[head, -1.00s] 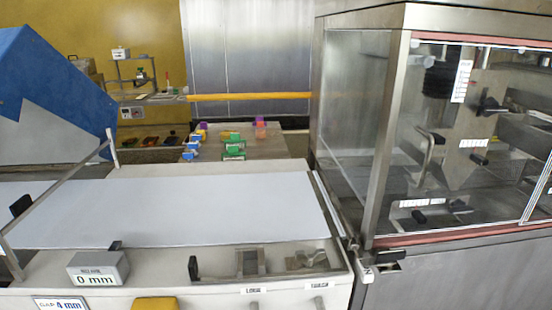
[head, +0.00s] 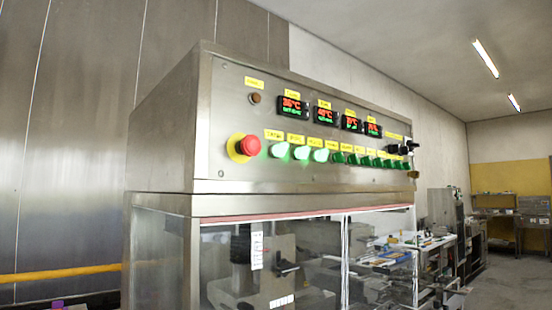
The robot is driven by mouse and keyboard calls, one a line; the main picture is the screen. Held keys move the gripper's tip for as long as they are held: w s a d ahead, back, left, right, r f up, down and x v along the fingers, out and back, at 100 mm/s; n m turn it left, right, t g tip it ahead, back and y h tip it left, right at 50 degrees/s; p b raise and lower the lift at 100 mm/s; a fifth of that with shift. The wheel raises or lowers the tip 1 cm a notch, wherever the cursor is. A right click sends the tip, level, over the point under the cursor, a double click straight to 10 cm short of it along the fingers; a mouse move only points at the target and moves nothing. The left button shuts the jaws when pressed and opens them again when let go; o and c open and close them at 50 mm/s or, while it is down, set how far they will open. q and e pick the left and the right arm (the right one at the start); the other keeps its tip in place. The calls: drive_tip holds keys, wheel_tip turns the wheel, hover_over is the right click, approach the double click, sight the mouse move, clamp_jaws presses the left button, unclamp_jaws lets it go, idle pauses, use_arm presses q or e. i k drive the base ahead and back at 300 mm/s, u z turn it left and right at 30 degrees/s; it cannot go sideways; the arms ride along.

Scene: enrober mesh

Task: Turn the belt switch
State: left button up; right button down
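The control panel (head: 232,121) of the steel enrober cabinet is in the head view, on its upper front. It has a red emergency stop button (head: 250,146) on a yellow disc at the left. A row of green switches (head: 338,157) runs to the right of it under small yellow labels. The leftmost few glow bright; the others are darker. The labels are too small to read, so I cannot tell which one is the belt switch. Neither of my grippers is in view.
Red and green displays (head: 325,116) sit above the switches. Black fittings (head: 408,148) stick out at the panel's right end. Glass doors (head: 318,258) are below. A cluttered bench (head: 410,254) stands behind at right. Open floor (head: 505,275) shows at far right.

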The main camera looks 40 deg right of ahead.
sight(366, 161)
drive_tip(key=z, duration=2.7)
drive_tip(key=k, duration=1.3)
drive_tip(key=z, duration=0.85)
drive_tip(key=i, duration=2)
drive_tip(key=u, duration=0.65)
drive_tip(key=i, duration=2.45)
drive_tip(key=u, duration=2.1)
drive_tip(key=i, duration=1.15)
drive_tip(key=u, duration=1.1)
